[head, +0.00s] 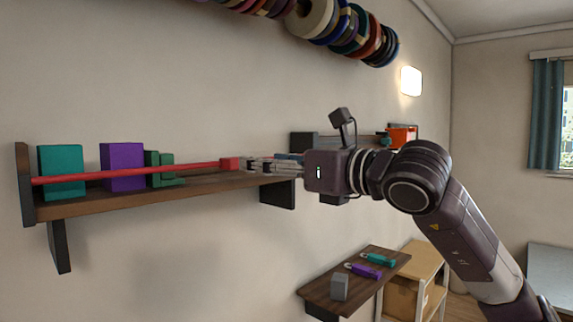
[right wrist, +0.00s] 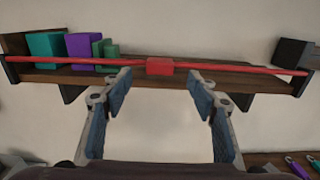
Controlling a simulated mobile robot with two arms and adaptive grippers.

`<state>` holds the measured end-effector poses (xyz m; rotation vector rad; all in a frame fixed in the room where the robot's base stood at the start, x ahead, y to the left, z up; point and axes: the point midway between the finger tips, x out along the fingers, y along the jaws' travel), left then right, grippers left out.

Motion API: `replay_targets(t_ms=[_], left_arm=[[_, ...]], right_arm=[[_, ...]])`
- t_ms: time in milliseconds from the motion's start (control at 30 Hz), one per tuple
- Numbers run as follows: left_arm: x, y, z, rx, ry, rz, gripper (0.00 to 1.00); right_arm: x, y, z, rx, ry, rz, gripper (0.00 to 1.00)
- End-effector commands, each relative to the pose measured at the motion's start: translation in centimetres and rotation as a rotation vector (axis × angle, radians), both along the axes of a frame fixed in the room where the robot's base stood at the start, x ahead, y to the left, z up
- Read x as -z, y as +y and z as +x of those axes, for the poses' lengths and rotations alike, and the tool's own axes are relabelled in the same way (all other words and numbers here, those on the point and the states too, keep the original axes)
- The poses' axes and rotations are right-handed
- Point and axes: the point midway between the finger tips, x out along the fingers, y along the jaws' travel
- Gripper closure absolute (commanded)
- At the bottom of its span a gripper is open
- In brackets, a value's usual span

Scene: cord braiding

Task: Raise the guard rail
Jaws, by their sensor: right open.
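The guard rail (head: 130,173) is a thin red bar along the front of a brown wall shelf, with a red block (head: 229,163) on it as a grip. In the right wrist view the rail (right wrist: 230,68) runs from the shelf's left end panel to its right end, and the red block (right wrist: 159,66) is at its middle. My right gripper (head: 248,163) is level with the block. The right wrist view shows its two fingers (right wrist: 160,84) spread wide and empty, with the block just beyond and between the tips, apart from them. My left gripper is out of view.
The shelf (head: 110,206) holds a teal block (head: 61,172), a purple block (head: 122,166) and green blocks (head: 165,171) behind the rail. Spools (head: 345,28) hang above. A small lower shelf (head: 330,285) holds a grey block and two clips. The wall below the shelf is clear.

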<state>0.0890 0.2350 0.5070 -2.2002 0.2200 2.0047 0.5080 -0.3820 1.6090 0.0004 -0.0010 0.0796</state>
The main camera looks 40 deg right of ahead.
Motion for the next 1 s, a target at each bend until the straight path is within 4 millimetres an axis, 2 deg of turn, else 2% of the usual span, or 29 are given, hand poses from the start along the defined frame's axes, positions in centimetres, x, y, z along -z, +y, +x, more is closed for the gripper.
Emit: replay_targets(t_ms=[600, 1000], left_arm=[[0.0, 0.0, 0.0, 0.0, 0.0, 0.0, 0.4], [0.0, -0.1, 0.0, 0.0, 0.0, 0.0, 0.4]], right_arm=[[0.0, -0.3, -3.9, 0.0, -0.001, 0.001, 0.46], [0.0, -0.4, -4.2, 0.001, -0.001, 0.001, 0.46]])
